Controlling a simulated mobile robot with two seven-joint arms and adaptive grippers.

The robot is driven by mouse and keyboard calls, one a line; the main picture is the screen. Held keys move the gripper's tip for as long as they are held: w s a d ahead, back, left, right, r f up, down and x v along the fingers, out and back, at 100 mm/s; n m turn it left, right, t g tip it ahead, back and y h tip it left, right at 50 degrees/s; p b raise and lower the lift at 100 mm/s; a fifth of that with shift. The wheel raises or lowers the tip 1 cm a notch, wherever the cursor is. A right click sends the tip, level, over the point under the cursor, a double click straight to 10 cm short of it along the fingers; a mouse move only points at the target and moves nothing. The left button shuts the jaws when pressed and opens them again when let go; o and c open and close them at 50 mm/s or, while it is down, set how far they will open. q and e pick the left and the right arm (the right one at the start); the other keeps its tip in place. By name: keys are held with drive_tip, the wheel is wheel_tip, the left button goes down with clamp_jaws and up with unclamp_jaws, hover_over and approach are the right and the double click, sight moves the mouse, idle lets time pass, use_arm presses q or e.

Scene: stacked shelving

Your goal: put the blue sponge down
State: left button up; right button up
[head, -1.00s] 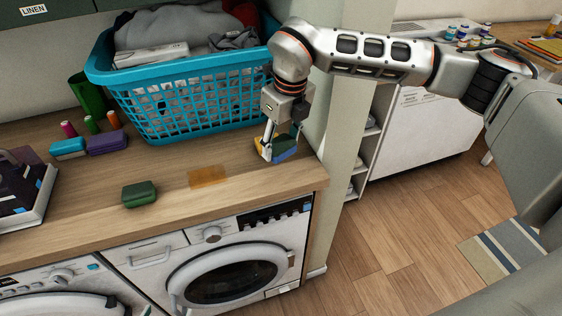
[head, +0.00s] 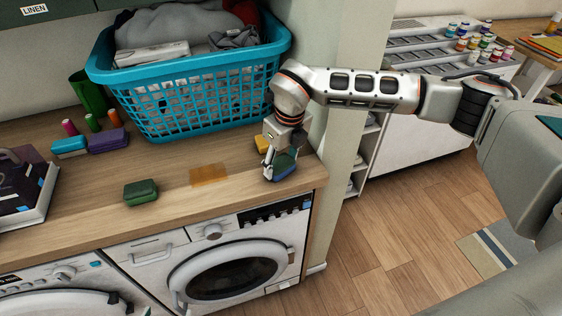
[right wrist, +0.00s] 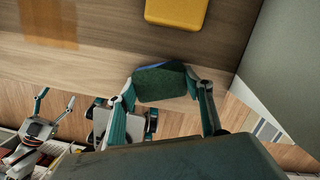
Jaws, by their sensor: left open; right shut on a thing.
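The blue sponge (head: 283,174), blue with a dark green face, is between the fingers of my right gripper (head: 277,168) near the right front end of the wooden counter. In the right wrist view the sponge (right wrist: 160,84) shows its green face and a thin blue edge between the two fingertips. I cannot tell whether it touches the counter. My left gripper (right wrist: 55,100) shows at the lower left of the right wrist view, its fingers apart and empty, away from the sponge.
A yellow sponge (head: 262,143) lies just behind my right gripper. An orange-brown patch (head: 208,175) lies flat to the left, then a green sponge (head: 140,191). The turquoise laundry basket (head: 200,105) stands behind. Counter around the patch is clear.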

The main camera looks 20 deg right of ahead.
sight(285, 166)
drive_tip(key=o, duration=1)
drive_tip(key=shift+f, duration=0.1)
drive_tip(key=shift+c, duration=0.2)
use_arm(q)
drive_tip(key=shift+w+r, duration=0.15)
drive_tip(key=shift+r, duration=0.1)
use_arm(e)
drive_tip(key=shift+r, duration=0.35)
use_arm(q)
drive_tip(key=shift+w+d+r+h+b, duration=0.1)
drive_tip(key=shift+w+d+h+b, duration=0.3)
drive_tip(key=shift+d+b, duration=0.45)
use_arm(e)
wheel_tip(285, 166, up, 12)
drive_tip(key=s, duration=0.1)
drive_tip(key=shift+s+d+f, duration=0.25)
drive_tip(key=shift+s+d, duration=0.1)
drive_tip(key=shift+d, duration=0.05)
